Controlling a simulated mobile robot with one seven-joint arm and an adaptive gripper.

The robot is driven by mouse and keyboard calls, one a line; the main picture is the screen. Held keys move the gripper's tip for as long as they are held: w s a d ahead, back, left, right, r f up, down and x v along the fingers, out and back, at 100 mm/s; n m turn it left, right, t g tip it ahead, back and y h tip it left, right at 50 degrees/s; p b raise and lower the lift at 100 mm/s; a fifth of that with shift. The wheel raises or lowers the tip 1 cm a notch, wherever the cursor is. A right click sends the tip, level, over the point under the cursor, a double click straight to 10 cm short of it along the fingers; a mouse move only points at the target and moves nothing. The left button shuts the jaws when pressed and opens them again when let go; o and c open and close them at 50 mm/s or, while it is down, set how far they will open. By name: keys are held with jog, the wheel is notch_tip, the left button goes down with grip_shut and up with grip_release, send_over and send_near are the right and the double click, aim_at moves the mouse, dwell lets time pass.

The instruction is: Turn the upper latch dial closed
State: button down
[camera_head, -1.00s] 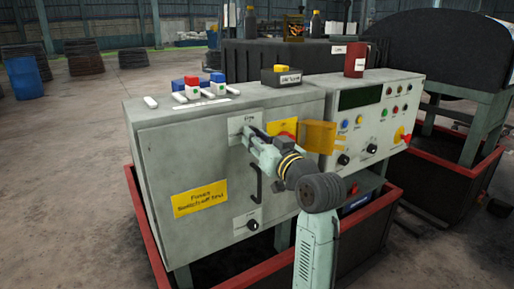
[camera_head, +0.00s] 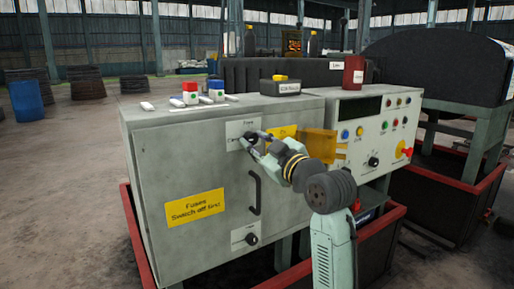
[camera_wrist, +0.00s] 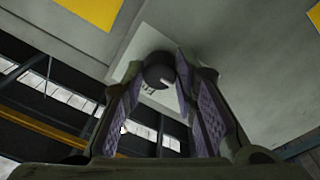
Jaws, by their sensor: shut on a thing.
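The upper latch dial (camera_wrist: 159,72) is a dark round knob with a white mark, on a pale label plate at the top of the grey cabinet door (camera_head: 180,160). In the wrist view it sits between the two pads of my gripper (camera_wrist: 165,85), which is shut on it. In the head view my gripper (camera_head: 251,143) is at the labelled plate (camera_head: 243,127), and its fingers mostly hide the dial. The dial's exact turn position is hard to read.
A black door handle (camera_head: 255,192) and a lower latch dial (camera_head: 252,239) are below my gripper. An orange-yellow panel (camera_head: 318,142) juts out just right of my wrist. The control panel (camera_head: 375,130) is further right. Small switch blocks (camera_head: 190,93) stand on the cabinet top.

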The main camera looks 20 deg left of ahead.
dwell(0.5)
jog(key=c, duration=1.3)
grip_release()
jog(key=shift+d, duration=0.1)
jog(key=v, duration=1.2)
